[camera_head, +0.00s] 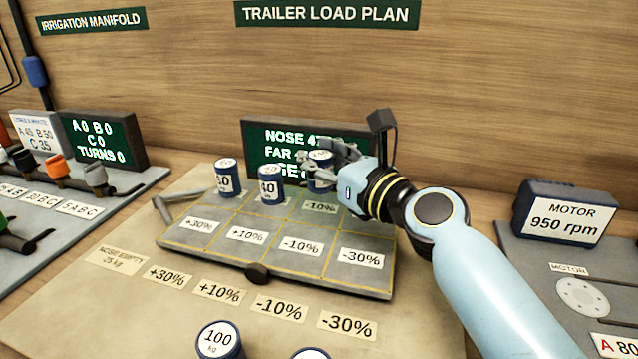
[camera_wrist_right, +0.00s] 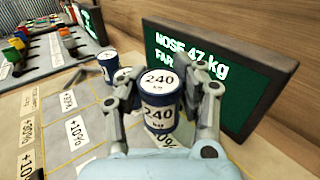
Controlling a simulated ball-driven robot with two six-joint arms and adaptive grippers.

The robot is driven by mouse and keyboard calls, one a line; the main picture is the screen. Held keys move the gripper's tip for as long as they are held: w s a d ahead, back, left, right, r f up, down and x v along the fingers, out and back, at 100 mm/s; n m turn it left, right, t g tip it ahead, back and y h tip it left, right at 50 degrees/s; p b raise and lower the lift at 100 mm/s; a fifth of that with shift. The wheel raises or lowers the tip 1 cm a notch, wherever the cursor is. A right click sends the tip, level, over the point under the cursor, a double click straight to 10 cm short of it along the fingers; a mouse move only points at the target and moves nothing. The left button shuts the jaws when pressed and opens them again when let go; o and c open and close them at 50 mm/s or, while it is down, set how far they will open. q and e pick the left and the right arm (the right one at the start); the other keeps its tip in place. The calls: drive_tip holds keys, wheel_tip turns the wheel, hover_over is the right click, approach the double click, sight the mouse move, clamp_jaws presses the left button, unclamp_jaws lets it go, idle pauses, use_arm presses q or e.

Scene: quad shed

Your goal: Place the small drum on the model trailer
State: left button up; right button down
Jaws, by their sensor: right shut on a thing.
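The model trailer (camera_head: 345,234) is a grey deck with yellow grid lines and percent labels. My right gripper (camera_head: 322,168) is over its back row, shut on a blue and white drum marked 240 kg (camera_wrist_right: 158,118). Whether this drum touches the deck I cannot tell. Two more drums (camera_head: 227,179) (camera_head: 270,184) stand upright on the back row, left of the held one. A drum marked 100 kg (camera_head: 219,341) stands in front of the trailer. Another drum (camera_head: 311,354) shows only its top at the bottom edge. My left gripper is out of view.
A green display (camera_head: 284,139) stands close behind the trailer and reads NOSE 47 kg in the wrist view. A motor box (camera_head: 565,211) stands at the right. Manifold panels with coloured valves (camera_head: 60,167) are at the left. The board in front has percent labels (camera_head: 278,308).

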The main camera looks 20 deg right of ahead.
sight(328, 184)
drive_tip(key=shift+f+b, duration=1.1)
drive_tip(key=shift+f, duration=0.85)
drive_tip(key=c, duration=0.8)
unclamp_jaws()
drive_tip(key=shift+r, duration=0.3)
drive_tip(key=v, duration=1.1)
drive_tip(key=shift+s+f, duration=0.1)
drive_tip(key=shift+f, duration=0.05)
drive_tip(key=shift+s+d, duration=0.1)
drive_tip(key=shift+s, duration=0.35)
drive_tip(key=shift+s, duration=0.1)
